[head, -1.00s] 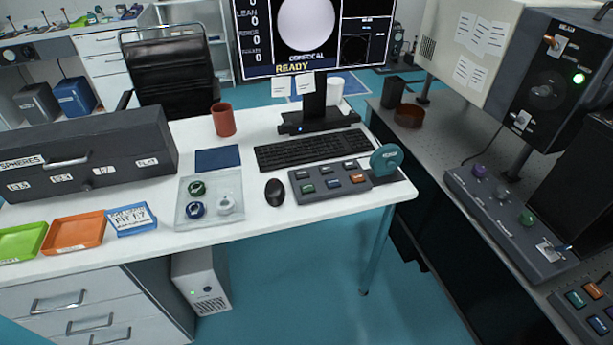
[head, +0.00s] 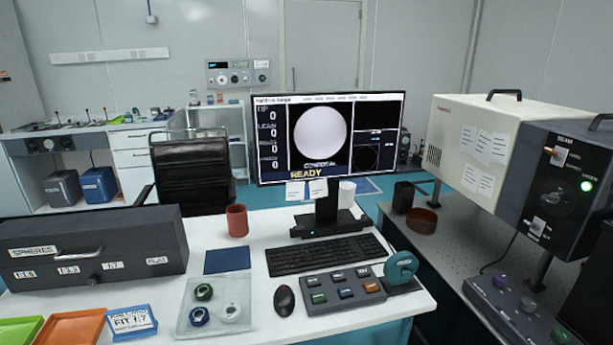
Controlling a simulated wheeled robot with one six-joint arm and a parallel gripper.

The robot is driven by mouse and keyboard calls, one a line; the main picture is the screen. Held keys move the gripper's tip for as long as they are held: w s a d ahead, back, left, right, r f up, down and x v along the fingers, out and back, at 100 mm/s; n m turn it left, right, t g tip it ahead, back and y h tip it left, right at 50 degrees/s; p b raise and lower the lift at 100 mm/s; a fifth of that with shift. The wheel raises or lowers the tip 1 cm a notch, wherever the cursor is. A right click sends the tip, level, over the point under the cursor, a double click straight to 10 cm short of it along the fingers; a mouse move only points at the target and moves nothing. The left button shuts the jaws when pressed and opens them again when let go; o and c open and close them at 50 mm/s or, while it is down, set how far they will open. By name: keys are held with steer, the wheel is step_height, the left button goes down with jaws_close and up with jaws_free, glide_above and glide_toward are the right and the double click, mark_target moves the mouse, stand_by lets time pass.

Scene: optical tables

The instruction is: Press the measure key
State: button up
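A grey key box (head: 378,299) lies on the white desk, right of the mouse and in front of the keyboard. The key labels are too small to read, so I cannot tell which is the measure key. My gripper is not in view.
A teal round object (head: 401,267) stands at the key box's right end. The black mouse (head: 284,300), keyboard (head: 325,255), red mug (head: 237,220) and a clear tray (head: 190,327) with several rings share the desk (head: 150,277). A laser unit (head: 556,192) stands at right.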

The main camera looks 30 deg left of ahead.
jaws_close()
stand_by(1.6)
